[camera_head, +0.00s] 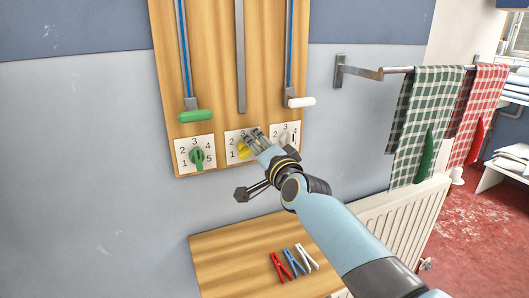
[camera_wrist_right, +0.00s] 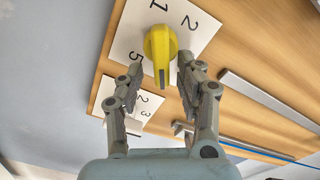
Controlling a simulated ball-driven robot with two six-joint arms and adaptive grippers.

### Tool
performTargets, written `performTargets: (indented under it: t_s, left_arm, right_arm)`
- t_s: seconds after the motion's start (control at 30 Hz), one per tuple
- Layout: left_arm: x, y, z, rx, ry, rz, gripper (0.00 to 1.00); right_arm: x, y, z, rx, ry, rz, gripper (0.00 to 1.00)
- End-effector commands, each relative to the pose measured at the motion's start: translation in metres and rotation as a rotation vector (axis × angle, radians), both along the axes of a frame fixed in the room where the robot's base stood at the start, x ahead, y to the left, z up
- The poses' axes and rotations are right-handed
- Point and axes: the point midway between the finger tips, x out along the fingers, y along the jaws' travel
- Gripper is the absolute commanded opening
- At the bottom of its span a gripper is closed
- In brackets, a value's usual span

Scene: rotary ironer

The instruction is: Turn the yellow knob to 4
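The yellow knob (camera_head: 243,150) sits on the middle white dial plate (camera_head: 230,137) of the wooden board. My right gripper (camera_head: 252,139) reaches it from the lower right and partly covers the plate. In the right wrist view the yellow knob (camera_wrist_right: 159,43) lies just ahead of my right gripper (camera_wrist_right: 160,65). The fingers are open, one on each side of the knob's near end, with a gap at the left finger; contact at the right finger is unclear. The knob's dark line points down the picture. The digits 1, 2 and 5 show; 3 and 4 are hidden. My left gripper is in neither view.
A green knob (camera_head: 197,157) is at the left and a white knob (camera_head: 285,138) at the right. Above hang a green handle (camera_head: 195,115) and a white handle (camera_head: 300,102). Below is a wooden shelf (camera_head: 225,258) with clothespegs (camera_head: 294,261). Towels (camera_head: 425,110) hang at the right.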

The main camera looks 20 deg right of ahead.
Motion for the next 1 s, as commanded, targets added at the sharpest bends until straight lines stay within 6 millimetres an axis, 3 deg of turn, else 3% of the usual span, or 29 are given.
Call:
performTargets:
  t_s: [0.5,0.7,1.0]
  left_arm:
    - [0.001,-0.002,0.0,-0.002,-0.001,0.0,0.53]
    - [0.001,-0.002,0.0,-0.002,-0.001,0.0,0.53]
    - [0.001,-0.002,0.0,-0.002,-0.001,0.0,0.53]
  right_arm:
    - [-0.099,-0.004,-0.001,-0.001,0.004,-0.001,0.37]
    - [-0.116,-0.004,-0.001,0.0,0.003,-0.001,0.37]
    - [-0.117,-0.004,-0.001,-0.001,0.003,-0.001,0.37]
